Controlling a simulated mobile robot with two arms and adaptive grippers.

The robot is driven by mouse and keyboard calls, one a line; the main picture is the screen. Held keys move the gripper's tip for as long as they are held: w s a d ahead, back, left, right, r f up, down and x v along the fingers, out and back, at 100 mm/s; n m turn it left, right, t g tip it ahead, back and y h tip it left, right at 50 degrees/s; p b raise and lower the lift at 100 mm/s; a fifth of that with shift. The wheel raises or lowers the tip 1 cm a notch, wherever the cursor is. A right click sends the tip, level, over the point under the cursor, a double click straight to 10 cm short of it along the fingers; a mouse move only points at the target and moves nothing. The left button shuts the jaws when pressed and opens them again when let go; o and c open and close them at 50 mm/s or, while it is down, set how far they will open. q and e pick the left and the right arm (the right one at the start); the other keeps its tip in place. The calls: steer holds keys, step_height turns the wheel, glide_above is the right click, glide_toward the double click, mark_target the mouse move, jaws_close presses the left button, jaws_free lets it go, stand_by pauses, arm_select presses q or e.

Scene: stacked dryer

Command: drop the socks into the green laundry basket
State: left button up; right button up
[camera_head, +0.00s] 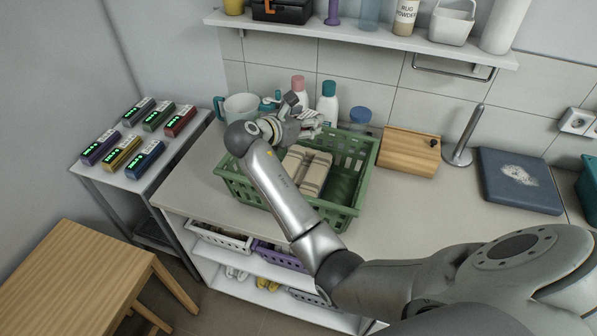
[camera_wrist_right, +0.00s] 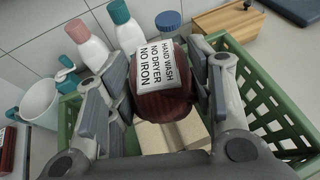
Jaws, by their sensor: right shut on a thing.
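The green laundry basket (camera_head: 345,150) stands on the counter; its green lattice side also shows in the right wrist view (camera_wrist_right: 262,95). My right gripper (camera_head: 298,118) is over the back left part of the basket. In the right wrist view my right gripper (camera_wrist_right: 163,75) is shut on a dark red rolled bundle (camera_wrist_right: 165,104), which looks like the socks. Its white label reads "HAND WASH NO DRYER NO IRON". The bundle is above the basket and cannot be made out in the head view. A folded beige checked cloth (camera_head: 307,170) lies inside the basket. My left gripper is out of view.
Bottles (camera_head: 328,101) and a pale blue jug (camera_head: 240,107) stand behind the basket. A wooden box (camera_head: 409,152), a metal holder (camera_head: 463,140) and a dark blue scale (camera_head: 520,180) are to its right. Several small coloured boxes (camera_head: 128,152) sit on the left side table. A shelf (camera_head: 370,36) hangs above.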

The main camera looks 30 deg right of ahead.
steer(key=shift+s+a+f, duration=0.1)
steer(key=shift+a+f, duration=0.1)
steer(key=shift+f, duration=0.2)
step_height(320, 180, down, 4)
steer(key=b, duration=0.2)
steer(key=shift+d+f+b, duration=0.1)
steer(key=shift+f+b, duration=0.05)
steer(key=shift+b, duration=0.2)
steer(key=shift+f+b, duration=0.2)
steer(key=shift+b, duration=0.35)
steer(key=o, duration=1.1)
